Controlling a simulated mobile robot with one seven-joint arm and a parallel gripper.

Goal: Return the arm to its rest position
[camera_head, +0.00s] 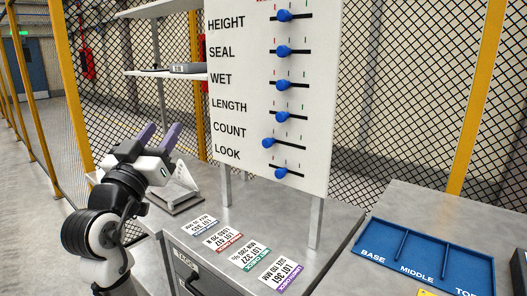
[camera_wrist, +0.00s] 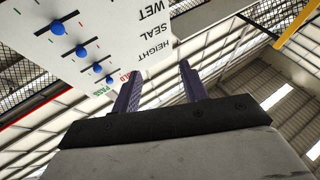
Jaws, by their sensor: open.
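My gripper (camera_head: 158,138) is raised at the left of the head view, in front of the grey cabinet and left of the white slider board. Its two purple fingers are apart with nothing between them. In the wrist view the open fingers (camera_wrist: 160,85) point up toward the roof. The white board (camera_head: 232,118) carries sliders with blue knobs, labelled HEIGHT, SEAL, WET, LENGTH, COUNT and LOOK. The board also shows at the upper left of the wrist view (camera_wrist: 110,22). My gripper appears apart from the board.
Lot cards (camera_head: 240,246) lie on the grey cabinet top (camera_head: 312,258). A blue tray (camera_head: 482,266) marked BASE, MIDDLE and TOP rests on the right bench. A white shelf (camera_head: 140,72) and a mesh fence (camera_head: 410,70) stand behind. Open floor (camera_head: 35,215) lies at left.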

